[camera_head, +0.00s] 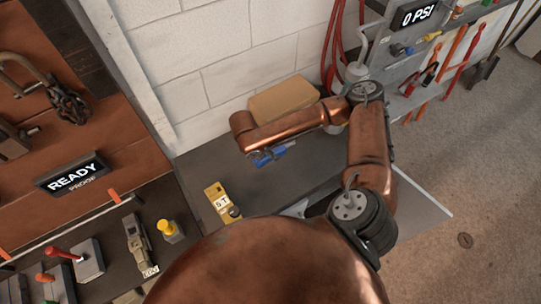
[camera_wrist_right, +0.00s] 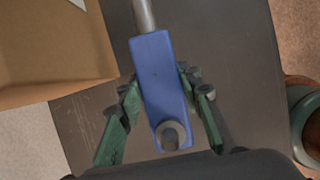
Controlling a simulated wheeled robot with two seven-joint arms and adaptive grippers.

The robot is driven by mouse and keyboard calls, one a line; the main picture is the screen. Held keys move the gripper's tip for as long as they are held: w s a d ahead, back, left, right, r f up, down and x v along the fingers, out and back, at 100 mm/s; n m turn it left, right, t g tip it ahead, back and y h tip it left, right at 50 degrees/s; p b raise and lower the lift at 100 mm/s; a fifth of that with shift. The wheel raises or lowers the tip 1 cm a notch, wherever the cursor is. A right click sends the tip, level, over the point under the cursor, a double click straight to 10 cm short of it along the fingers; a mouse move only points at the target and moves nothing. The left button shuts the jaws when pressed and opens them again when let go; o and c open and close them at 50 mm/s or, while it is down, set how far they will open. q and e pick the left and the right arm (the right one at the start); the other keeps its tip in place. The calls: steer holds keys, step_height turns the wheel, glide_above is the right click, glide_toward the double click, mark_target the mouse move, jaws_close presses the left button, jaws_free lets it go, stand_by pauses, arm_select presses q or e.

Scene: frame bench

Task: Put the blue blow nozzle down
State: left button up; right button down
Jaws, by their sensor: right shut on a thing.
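The blue blow nozzle (camera_head: 270,156) shows in the head view over the dark bench top (camera_head: 208,160), partly hidden under my right arm. In the right wrist view the blue blow nozzle (camera_wrist_right: 163,72) has a grey metal tube at its far end and a round grey knob near its close end. My right gripper (camera_wrist_right: 158,92) has its green fingers on both sides of the blue body, shut on it. I cannot tell whether the nozzle touches the bench top or is held above it. My left gripper is not in view.
A cardboard box (camera_head: 283,99) stands by the wall; the box (camera_wrist_right: 50,45) is left of the nozzle in the wrist view. A yellow block marked 5T (camera_head: 217,201) is on the bench. A round grey-green object (camera_wrist_right: 308,115) is at the right.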

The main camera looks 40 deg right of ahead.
steer(key=shift+w+d+f, duration=0.2)
steer(key=shift+w+f, duration=0.15)
steer(key=shift+f, duration=0.1)
steer(key=f, duration=0.3)
steer(key=shift+w+f, duration=0.2)
steer(key=shift+f, duration=0.1)
steer(key=c, duration=1.4)
jaws_free()
